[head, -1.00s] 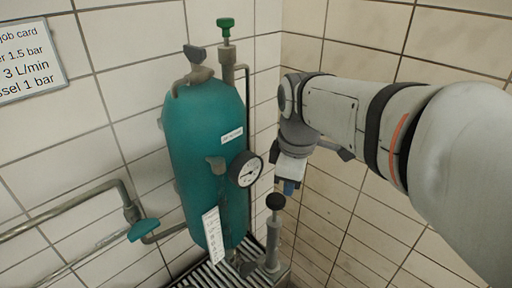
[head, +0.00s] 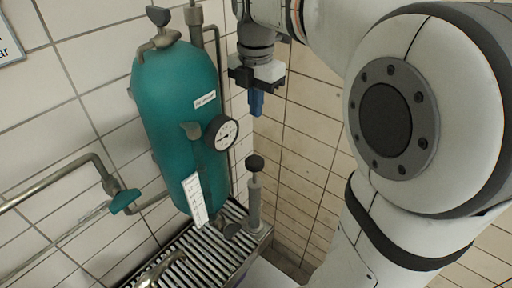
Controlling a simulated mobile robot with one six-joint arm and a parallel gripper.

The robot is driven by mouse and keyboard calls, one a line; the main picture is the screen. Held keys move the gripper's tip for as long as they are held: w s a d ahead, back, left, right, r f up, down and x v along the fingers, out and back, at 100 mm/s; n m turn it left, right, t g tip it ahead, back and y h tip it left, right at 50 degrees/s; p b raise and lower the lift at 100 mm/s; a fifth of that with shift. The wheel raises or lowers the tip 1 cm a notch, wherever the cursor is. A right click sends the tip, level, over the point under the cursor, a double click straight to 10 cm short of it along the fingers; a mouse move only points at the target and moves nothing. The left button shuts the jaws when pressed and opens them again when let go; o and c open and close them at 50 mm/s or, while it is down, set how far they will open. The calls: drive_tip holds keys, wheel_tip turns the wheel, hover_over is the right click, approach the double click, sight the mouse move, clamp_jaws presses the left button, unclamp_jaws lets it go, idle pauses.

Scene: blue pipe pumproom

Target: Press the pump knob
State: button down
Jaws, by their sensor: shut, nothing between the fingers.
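The pump knob (head: 255,163) is a black ball on a thin rod above a grey upright pump cylinder (head: 254,205). It stands at the right end of a slatted metal grate, right of the teal tank. My gripper (head: 256,108) points down with its blue fingers shut and empty. In the picture it is straight above the knob, with a clear gap between them. Nothing hides the knob.
A teal tank (head: 175,105) with a round gauge (head: 221,132) stands close to the left of the pump. A teal-handled valve (head: 124,201) sits on the wall pipe at left. The slatted grate (head: 190,258) lies below. Tiled walls meet behind the pump.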

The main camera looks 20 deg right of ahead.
sight(256, 160)
wheel_tip(256, 160, down, 14)
drive_tip(key=shift+r+p, duration=0.1)
drive_tip(key=shift+p, duration=0.65)
wheel_tip(256, 160, down, 6)
drive_tip(key=b, duration=0.4)
drive_tip(key=shift+f+b, duration=0.2)
drive_tip(key=shift+b, duration=0.15)
drive_tip(key=shift+s, duration=0.15)
drive_tip(key=shift+r+p, duration=0.55)
drive_tip(key=shift+p, duration=0.05)
wheel_tip(256, 160, up, 14)
drive_tip(key=p, duration=0.1)
drive_tip(key=shift+f, duration=0.25)
